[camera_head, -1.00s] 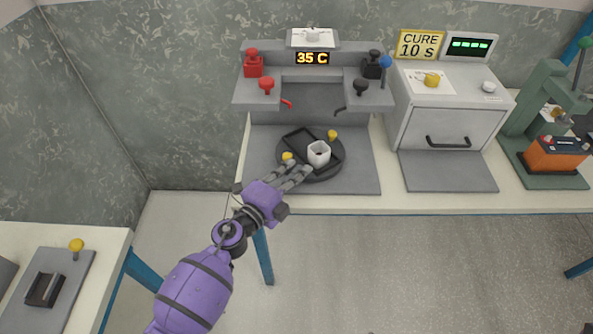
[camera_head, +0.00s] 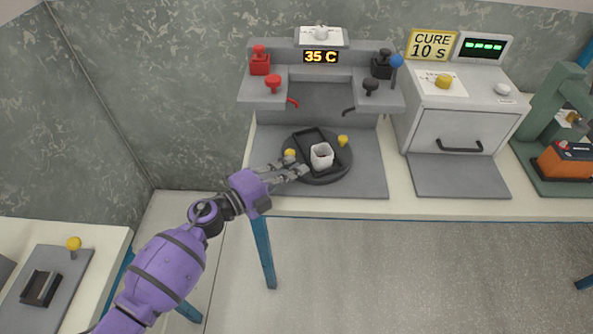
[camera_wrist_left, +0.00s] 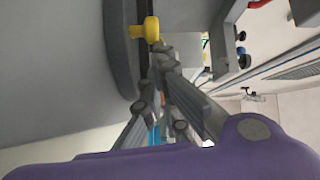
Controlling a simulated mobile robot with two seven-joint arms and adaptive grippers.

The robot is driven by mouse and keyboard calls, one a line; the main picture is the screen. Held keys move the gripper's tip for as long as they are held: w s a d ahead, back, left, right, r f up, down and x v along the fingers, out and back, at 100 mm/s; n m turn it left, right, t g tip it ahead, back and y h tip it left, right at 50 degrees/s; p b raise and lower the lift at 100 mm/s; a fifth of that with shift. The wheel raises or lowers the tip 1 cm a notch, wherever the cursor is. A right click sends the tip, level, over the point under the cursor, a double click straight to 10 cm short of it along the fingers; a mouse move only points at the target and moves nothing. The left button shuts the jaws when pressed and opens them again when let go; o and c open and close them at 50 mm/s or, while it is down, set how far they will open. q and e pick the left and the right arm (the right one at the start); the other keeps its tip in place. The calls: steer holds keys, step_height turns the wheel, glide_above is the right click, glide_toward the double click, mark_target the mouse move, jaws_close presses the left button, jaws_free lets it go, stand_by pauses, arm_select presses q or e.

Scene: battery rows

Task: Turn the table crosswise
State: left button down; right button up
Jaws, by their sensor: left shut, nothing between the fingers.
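The round dark turntable (camera_head: 335,172) lies on a grey plate in front of the grey station. It carries a dark rectangular frame, a white square cup (camera_head: 321,156) and two yellow knobs. The left yellow knob (camera_head: 290,154) is beside my left gripper (camera_head: 303,170), whose fingers are closed with nothing between them. In the left wrist view the fingertips (camera_wrist_left: 158,70) are close to a yellow knob (camera_wrist_left: 146,29) at the turntable's edge; whether they touch it I cannot tell. My right gripper is not in view.
The grey station (camera_head: 322,80) behind has red and black knobs and a 35 C display. An oven-like box (camera_head: 455,120) with a handle stands to the right, then a green press (camera_head: 555,110) with an orange battery (camera_head: 566,160). A side bench (camera_head: 100,245) is at lower left.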

arm_select(q)
steer(key=shift+w+a+f+m+g+h+b, duration=0.2)
steer(key=shift+w+a+m+g+h+b, duration=0.4)
steer(key=shift+g, duration=0.4)
steer(key=shift+w+a+m+g+h+b, duration=0.15)
steer(key=shift+a+m+g+h+b, duration=0.1)
steer(key=shift+m+g+h+b, duration=0.2)
steer(key=shift+w+a+r, duration=0.15)
steer(key=shift+w+a, duration=0.15)
steer(key=shift+w, duration=0.1)
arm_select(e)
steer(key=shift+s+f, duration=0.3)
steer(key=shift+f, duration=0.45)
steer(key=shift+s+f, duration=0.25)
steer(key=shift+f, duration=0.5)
arm_select(q)
steer(key=shift+w+a, duration=0.1)
steer(key=shift+w, duration=0.05)
